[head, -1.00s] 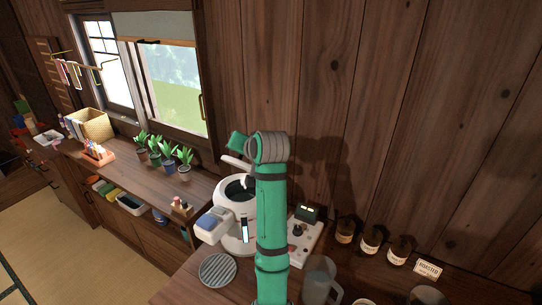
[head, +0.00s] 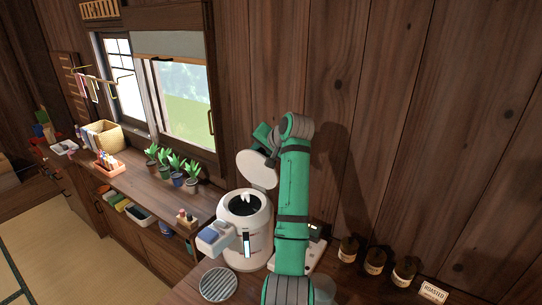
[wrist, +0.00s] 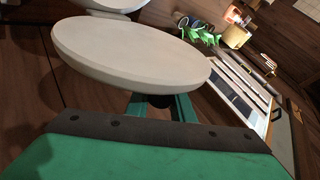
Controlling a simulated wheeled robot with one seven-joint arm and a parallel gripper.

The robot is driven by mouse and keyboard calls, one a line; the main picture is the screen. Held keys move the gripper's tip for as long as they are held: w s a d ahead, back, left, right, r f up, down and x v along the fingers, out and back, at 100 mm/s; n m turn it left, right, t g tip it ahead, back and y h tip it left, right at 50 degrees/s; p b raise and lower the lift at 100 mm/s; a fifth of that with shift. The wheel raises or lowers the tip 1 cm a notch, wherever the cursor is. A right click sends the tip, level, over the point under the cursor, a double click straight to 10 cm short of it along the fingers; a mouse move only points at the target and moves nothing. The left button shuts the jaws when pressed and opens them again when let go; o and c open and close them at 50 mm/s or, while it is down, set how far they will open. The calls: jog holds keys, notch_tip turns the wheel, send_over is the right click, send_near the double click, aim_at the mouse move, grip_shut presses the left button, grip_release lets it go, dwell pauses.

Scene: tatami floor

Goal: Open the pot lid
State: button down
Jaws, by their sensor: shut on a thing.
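The white pot (head: 258,235) stands on the counter with its dark opening uncovered, and a small white piece shows inside. Its white round lid (head: 257,168) is tilted up behind and above the opening. In the wrist view the lid (wrist: 130,52) is a large pale disc just beyond my fingers. My gripper (wrist: 160,101) is shut on the lid at its dark knob, between the two green fingers. In the head view the hold is mostly hidden behind the lid and my arm. I cannot tell whether the lid touches the pot's back rim.
A round ribbed grey trivet (head: 218,284) lies in front of the pot. Potted plants (head: 175,170) stand along the window counter at left. Several dark jars (head: 376,261) and a small sign (head: 433,292) are at right by the wooden wall.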

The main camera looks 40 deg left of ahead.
jog(key=shift+w+d+f, duration=0.25)
jog(key=shift+w+f, duration=0.75)
jog(key=shift+w, duration=0.1)
jog(key=c, duration=1.5)
grip_release()
jog(key=shift+c, duration=0.2)
jog(key=v, duration=1.1)
jog(key=shift+a+r, duration=0.25)
